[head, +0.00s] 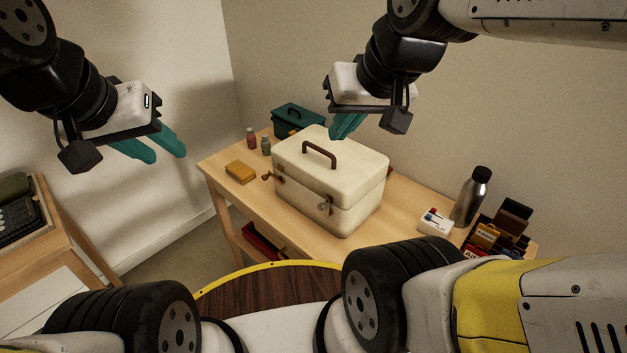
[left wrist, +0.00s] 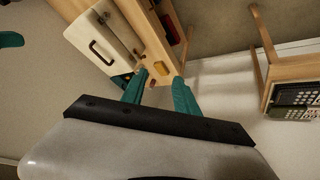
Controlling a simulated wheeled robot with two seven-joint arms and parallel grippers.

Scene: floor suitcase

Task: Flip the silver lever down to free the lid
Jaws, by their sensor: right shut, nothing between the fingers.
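A cream case (head: 335,182) with a brown handle (head: 319,154) stands on the wooden table, its lid down. Two small metal latches show on its front: a left one (head: 274,177) that sticks out, and a right one (head: 325,205) near the lid seam. They are too small to tell which is the silver lever or its exact position. My left gripper (head: 160,150) is open and empty, in the air left of the table. My right gripper (head: 345,126) is shut and empty, above and behind the case. The case (left wrist: 88,28) also shows in the left wrist view.
A teal box (head: 297,118), two small bottles (head: 255,140) and a yellow block (head: 240,172) lie left of the case. A white box (head: 436,222), steel flask (head: 470,200) and dark organizer (head: 500,232) are right.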

